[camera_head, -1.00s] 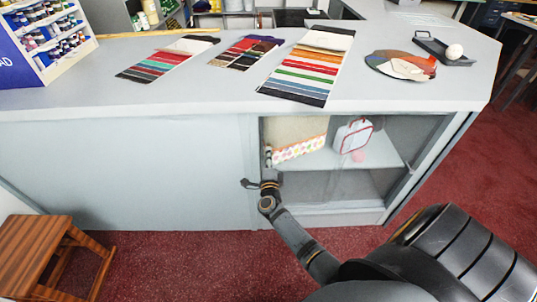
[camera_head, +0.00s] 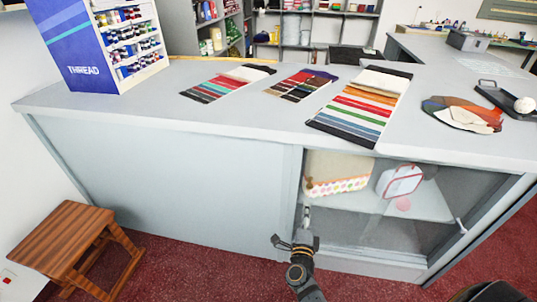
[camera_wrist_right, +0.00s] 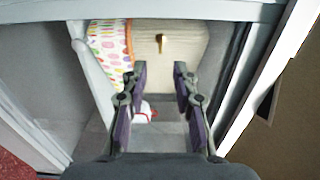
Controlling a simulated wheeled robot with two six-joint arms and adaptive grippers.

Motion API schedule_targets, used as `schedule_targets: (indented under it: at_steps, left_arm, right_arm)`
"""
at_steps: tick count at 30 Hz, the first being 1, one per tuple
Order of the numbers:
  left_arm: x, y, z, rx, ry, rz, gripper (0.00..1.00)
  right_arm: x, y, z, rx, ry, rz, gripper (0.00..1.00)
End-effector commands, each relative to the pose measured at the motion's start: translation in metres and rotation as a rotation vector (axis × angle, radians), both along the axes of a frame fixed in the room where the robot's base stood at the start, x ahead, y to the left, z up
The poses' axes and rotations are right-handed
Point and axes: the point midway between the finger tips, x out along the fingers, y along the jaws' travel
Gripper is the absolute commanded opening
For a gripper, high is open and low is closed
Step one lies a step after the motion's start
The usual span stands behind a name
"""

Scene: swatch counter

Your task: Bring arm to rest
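My right gripper (camera_head: 295,243) is in front of the counter's lower cabinet, near the left edge of its opening. In the right wrist view its two fingers (camera_wrist_right: 160,82) are apart with nothing between them, facing the cabinet's inside. My right arm comes up from the bottom of the head view; most of it is out of frame. The cabinet opening (camera_head: 400,237) shows a cream box with a dotted band (camera_head: 338,172) and a white case with red trim (camera_head: 399,181) on a shelf. My left gripper is not in view.
A wooden stool (camera_head: 75,240) stands at the left on red carpet. The counter top (camera_head: 240,112) bears a thread rack (camera_head: 95,45), several swatch cards (camera_head: 362,105), a palette-like piece (camera_head: 462,113) and a dark tray (camera_head: 495,97).

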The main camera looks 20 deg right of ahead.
Motion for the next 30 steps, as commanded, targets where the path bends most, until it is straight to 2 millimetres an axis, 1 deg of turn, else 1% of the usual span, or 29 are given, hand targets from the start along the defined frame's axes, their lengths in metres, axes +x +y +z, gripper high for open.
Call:
schedule_targets:
  at_steps: [3,5,7,8,9,10,11,12,14,15,17,18,20,21,24,27,30]
  left_arm:
    - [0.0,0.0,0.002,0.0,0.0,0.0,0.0]
    - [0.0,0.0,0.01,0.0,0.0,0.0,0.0]
    - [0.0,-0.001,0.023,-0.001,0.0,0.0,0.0]
    - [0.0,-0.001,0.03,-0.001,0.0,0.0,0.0]
    - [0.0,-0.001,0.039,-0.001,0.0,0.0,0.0]
    - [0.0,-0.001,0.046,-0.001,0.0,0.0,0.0]
    - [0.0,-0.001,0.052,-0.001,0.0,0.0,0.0]
    - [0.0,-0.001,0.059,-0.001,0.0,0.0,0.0]
    - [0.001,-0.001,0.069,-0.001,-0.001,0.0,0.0]
    - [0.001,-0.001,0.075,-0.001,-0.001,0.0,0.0]
    - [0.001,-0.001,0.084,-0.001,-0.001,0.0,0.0]
    - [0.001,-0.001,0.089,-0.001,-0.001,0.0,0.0]
    - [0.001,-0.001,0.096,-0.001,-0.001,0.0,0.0]
    - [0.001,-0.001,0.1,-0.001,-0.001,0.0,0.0]
    - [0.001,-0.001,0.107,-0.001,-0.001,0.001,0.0]
    - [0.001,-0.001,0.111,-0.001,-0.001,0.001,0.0]
    - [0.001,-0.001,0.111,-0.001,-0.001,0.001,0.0]
  right_arm:
    - [0.0,0.002,-0.003,-0.013,0.016,0.011,0.29]
    - [-0.001,0.008,-0.013,-0.064,0.076,0.053,0.29]
    - [-0.006,0.023,-0.042,-0.177,0.212,0.153,0.29]
    - [-0.011,0.03,-0.059,-0.24,0.289,0.212,0.29]
    - [-0.022,0.041,-0.086,-0.328,0.402,0.299,0.29]
    - [-0.034,0.048,-0.109,-0.395,0.491,0.372,0.29]
    - [-0.048,0.054,-0.131,-0.459,0.578,0.443,0.29]
    - [-0.07,0.061,-0.159,-0.538,0.689,0.54,0.29]
    - [-0.108,0.066,-0.198,-0.644,0.845,0.679,0.29]
    - [-0.137,0.067,-0.221,-0.705,0.943,0.772,0.29]
    - [-0.183,0.065,-0.25,-0.788,1.082,0.908,0.29]
    - [-0.214,0.062,-0.266,-0.837,1.17,0.998,0.29]
    - [-0.26,0.056,-0.283,-0.898,1.287,1.125,0.29]
    - [-0.288,0.05,-0.292,-0.931,1.354,1.202,0.29]
    - [-0.346,0.037,-0.304,-0.991,1.484,1.36,0.29]
    - [-0.382,0.028,-0.308,-1.024,1.56,1.462,0.29]
    - [-0.398,0.024,-0.31,-1.037,1.592,1.506,0.29]
